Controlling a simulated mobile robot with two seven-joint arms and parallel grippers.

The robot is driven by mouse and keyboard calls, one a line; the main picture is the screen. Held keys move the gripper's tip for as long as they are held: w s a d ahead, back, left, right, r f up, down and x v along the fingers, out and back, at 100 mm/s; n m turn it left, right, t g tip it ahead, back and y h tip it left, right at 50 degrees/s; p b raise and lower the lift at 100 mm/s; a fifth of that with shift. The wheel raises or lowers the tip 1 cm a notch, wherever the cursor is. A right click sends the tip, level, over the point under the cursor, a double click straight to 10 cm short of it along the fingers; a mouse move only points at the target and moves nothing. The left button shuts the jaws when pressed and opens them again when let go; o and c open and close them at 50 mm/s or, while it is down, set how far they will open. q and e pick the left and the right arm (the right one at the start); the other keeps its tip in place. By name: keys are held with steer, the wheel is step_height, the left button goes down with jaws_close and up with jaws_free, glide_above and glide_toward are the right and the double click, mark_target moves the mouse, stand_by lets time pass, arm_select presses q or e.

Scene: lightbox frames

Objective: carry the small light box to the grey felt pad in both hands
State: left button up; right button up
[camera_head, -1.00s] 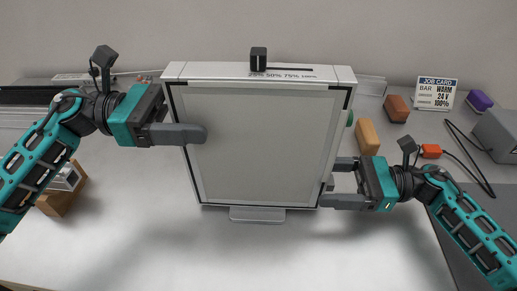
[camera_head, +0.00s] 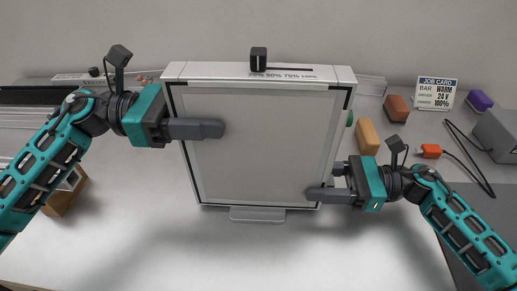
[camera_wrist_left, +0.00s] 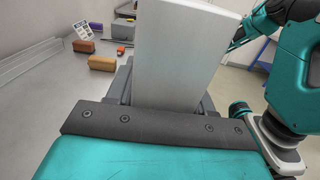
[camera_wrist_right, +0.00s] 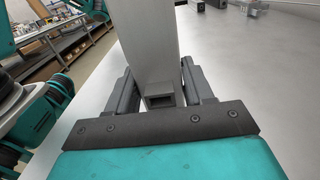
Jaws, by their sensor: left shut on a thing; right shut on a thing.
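The light box (camera_head: 262,150) stands upright in the middle of the head view, with a pale front panel, a white top edge and a black slider knob (camera_head: 258,58). My left gripper (camera_head: 205,129) is shut on its left edge, one finger across the front panel. In the left wrist view the box's edge (camera_wrist_left: 180,60) sits between the fingers. My right gripper (camera_head: 325,195) is shut on the lower right edge; the right wrist view also shows the edge (camera_wrist_right: 148,45) between its fingers.
A grey box (camera_head: 497,132) with a cable is further right. A wooden block (camera_head: 64,195) lies left. The front of the table is clear.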

mark_target(201, 85)
arm_select(q)
jaws_close()
arm_select(e)
jaws_close()
arm_select(q)
steer(key=shift+r, duration=0.15)
arm_select(e)
steer(key=shift+r, duration=0.15)
